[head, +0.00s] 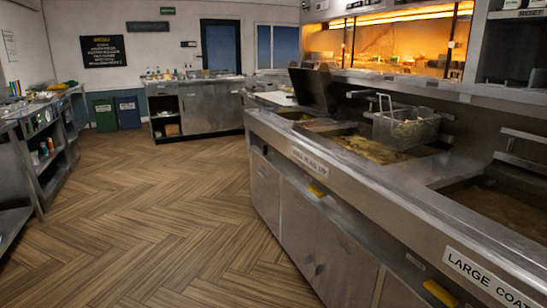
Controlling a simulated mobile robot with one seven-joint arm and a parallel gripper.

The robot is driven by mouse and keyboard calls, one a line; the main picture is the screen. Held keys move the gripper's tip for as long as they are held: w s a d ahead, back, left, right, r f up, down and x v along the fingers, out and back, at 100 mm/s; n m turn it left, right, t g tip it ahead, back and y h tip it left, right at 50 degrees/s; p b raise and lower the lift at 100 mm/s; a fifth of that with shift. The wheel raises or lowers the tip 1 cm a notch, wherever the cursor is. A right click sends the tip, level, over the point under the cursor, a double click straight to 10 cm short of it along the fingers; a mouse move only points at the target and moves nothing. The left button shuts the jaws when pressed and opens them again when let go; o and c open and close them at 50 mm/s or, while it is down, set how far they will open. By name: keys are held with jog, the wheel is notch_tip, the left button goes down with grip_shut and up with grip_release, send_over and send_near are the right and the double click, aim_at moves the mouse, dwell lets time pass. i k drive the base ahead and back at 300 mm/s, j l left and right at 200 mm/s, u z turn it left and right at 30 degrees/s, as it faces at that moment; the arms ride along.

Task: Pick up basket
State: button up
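A wire mesh fry basket (408,130) is at the right of the head view, at the frying range. It sits over or just above a vat of brown oil (372,149), and its handle (382,103) points up at its left side. I cannot tell whether it hangs from the back ledge or rests on the vat. My gripper is not in view.
The steel frying range (330,235) runs along the right, with another vat (500,212) nearer me and a raised dark lid (313,90) farther back. A steel counter (208,108) stands at the back, shelving (45,140) at left. The wooden floor (150,215) is clear.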

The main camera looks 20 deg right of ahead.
aim_at(402, 129)
jog(key=i+u, duration=0.15)
jog(key=i, duration=1.1)
jog(key=i+j+z, duration=0.1)
jog(key=i+z, duration=0.25)
jog(key=i, duration=0.2)
jog(key=i+j+z, duration=0.3)
jog(key=i, duration=0.2)
jog(key=i+j+z, duration=0.2)
jog(key=z, duration=0.25)
jog(key=i+j+z, duration=0.3)
jog(key=z, duration=0.15)
jog(key=i+j+z, duration=0.25)
jog(key=j+z, duration=0.25)
jog(key=i+j+z, duration=0.15)
jog(key=j+z, duration=0.3)
jog(key=l+u, duration=0.2)
